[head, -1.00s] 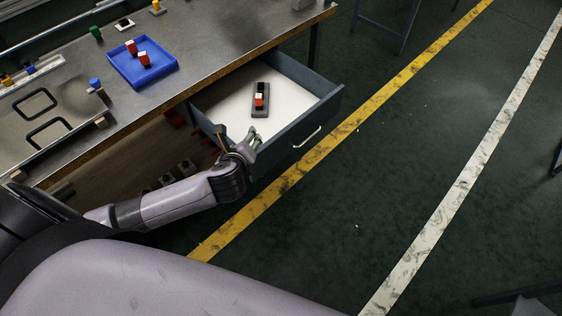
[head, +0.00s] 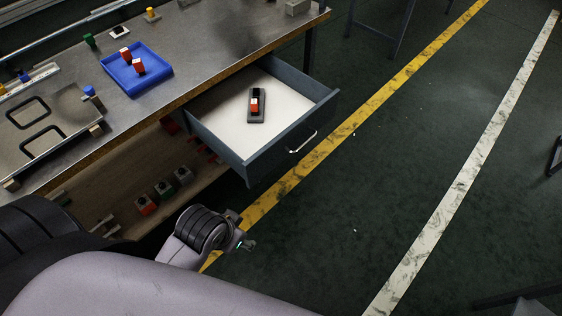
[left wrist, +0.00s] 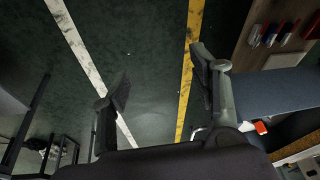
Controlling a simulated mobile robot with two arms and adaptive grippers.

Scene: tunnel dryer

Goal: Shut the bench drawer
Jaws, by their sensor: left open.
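The bench drawer (head: 250,170) is pulled out from under the bench, with a blue-grey front, a pale floor and a bar handle (head: 303,142). A dark grey holder (head: 257,117) with a red, white and black piece lies inside it. My left gripper (head: 246,244) is below the drawer in the head view, apart from it, with its fingers mostly hidden behind the wrist. In the left wrist view the left gripper (left wrist: 160,82) is open and empty between its fingers. The drawer (left wrist: 280,92) shows there on the right, partly behind a finger. My right gripper is not seen.
The metal bench top (head: 205,55) carries a blue tray (head: 165,75) with red blocks. A lower shelf (head: 120,180) under the bench holds several small boxes. A yellow floor line (head: 370,112) passes the drawer's front. The green floor beyond is mostly clear.

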